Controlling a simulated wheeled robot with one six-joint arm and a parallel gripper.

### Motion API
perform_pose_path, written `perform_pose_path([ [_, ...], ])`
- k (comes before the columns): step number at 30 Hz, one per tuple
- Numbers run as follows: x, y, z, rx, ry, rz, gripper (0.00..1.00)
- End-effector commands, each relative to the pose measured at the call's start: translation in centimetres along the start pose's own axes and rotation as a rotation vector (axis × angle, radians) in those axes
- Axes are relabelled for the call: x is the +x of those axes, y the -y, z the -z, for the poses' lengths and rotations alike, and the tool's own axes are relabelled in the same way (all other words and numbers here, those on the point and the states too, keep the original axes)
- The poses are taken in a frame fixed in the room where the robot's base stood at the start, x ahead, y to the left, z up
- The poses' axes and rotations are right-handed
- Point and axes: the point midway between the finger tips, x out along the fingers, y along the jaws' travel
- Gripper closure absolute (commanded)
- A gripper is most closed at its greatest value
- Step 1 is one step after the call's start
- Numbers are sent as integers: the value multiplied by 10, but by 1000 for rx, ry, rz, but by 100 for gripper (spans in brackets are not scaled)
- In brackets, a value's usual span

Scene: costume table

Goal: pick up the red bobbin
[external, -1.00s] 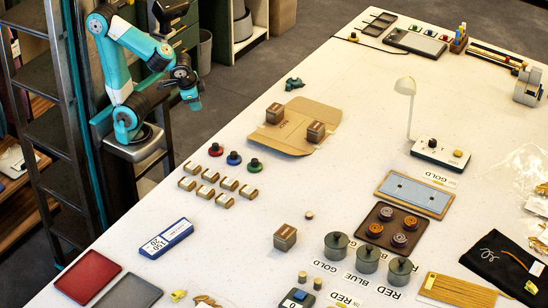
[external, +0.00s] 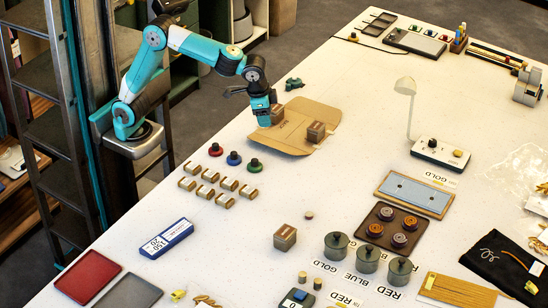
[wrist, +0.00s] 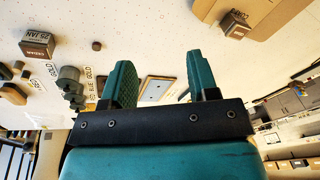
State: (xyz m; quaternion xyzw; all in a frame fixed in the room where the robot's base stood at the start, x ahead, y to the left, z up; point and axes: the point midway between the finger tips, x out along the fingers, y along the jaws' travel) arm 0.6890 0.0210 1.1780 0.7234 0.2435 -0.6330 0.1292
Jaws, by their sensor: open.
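A dark brown tray (external: 388,247) right of the table's middle holds several round bobbins, with orange-brown and purplish-grey tones. One orange-brown bobbin (external: 375,230) lies at its left corner; I cannot tell for sure which is the red one. My gripper (external: 262,120) is far to the upper left of that tray, over the cardboard sheet, pointing down. In the wrist view my gripper (wrist: 162,78) has its two teal fingers wide apart with nothing held between them.
The cardboard sheet (external: 290,138) carries two brown boxes, one box (external: 316,131) clear of my arm. Black-topped red (external: 215,150), blue and green pieces lie nearby. The table's middle has free room.

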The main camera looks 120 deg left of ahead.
Motion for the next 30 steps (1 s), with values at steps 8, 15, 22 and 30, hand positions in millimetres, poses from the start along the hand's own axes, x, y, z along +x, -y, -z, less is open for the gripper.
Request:
perform_pose_path([
  [8,28,-119,86,80,26,-94,46],
  [15,52,-174,104,127,38,-135,46],
  [22,76,-184,104,136,41,-140,46],
  [30,133,-192,101,136,42,-141,46],
])
